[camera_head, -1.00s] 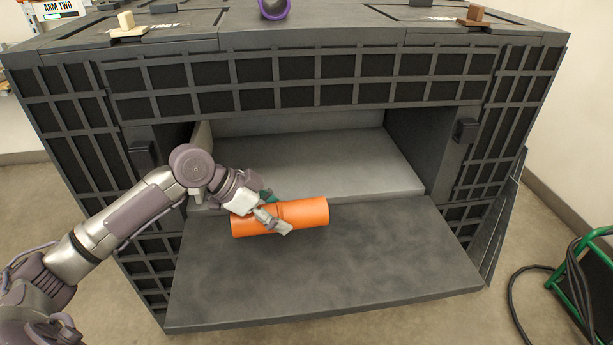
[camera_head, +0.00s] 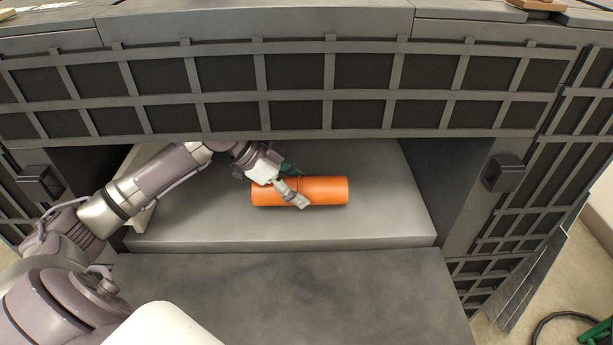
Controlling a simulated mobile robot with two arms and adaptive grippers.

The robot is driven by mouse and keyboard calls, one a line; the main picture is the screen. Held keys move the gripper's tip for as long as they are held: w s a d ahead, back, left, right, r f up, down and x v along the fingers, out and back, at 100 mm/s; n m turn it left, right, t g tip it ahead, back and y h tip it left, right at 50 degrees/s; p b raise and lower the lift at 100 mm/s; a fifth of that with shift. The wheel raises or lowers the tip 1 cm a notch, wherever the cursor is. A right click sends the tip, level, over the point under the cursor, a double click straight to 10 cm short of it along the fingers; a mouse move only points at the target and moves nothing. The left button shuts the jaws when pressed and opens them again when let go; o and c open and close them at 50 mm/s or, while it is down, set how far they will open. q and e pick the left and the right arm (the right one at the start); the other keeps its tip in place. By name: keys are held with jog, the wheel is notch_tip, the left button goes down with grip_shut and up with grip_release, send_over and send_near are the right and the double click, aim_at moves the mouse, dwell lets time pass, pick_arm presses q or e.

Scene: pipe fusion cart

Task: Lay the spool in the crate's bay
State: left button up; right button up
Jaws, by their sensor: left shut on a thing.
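The orange spool (camera_head: 325,190) lies sideways inside the crate's bay (camera_head: 385,225), over the bay's grey floor. My left gripper (camera_head: 291,189) is shut on the spool near its left part, reaching in from the left under the crate's upper front. I cannot tell whether the spool touches the bay floor. The crate (camera_head: 300,85) is dark grey with a lattice front. My right gripper is not in view.
The lowered front flap (camera_head: 300,290) lies bare in front of the bay. Dark latch blocks stand on the left (camera_head: 39,183) and right (camera_head: 504,172) of the opening. The bay floor right of the spool is clear.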

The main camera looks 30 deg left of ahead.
pick_arm(q)
jog(key=shift+w+r, duration=0.1)
jog(key=shift+r, duration=0.05)
jog(key=shift+d, duration=0.15)
jog(key=w+d, duration=0.3)
jog(key=d, duration=0.1)
jog(key=w+d+b, duration=0.1)
jog(key=w+d, duration=0.2)
jog(key=d, duration=0.2)
jog(key=w+d, duration=0.2)
jog(key=d, duration=0.2)
jog(key=shift+w+d+b, duration=0.15)
jog(key=shift+w+b, duration=0.15)
jog(key=shift+w, duration=0.1)
jog(key=shift+w+d, duration=0.3)
jog(key=shift+d, duration=0.1)
jog(key=shift+w+d, duration=0.15)
jog(key=shift+d, duration=0.1)
notch_tip(320, 180, down, 3)
jog(key=shift+f+b, duration=0.15)
jog(key=shift+b, duration=0.6)
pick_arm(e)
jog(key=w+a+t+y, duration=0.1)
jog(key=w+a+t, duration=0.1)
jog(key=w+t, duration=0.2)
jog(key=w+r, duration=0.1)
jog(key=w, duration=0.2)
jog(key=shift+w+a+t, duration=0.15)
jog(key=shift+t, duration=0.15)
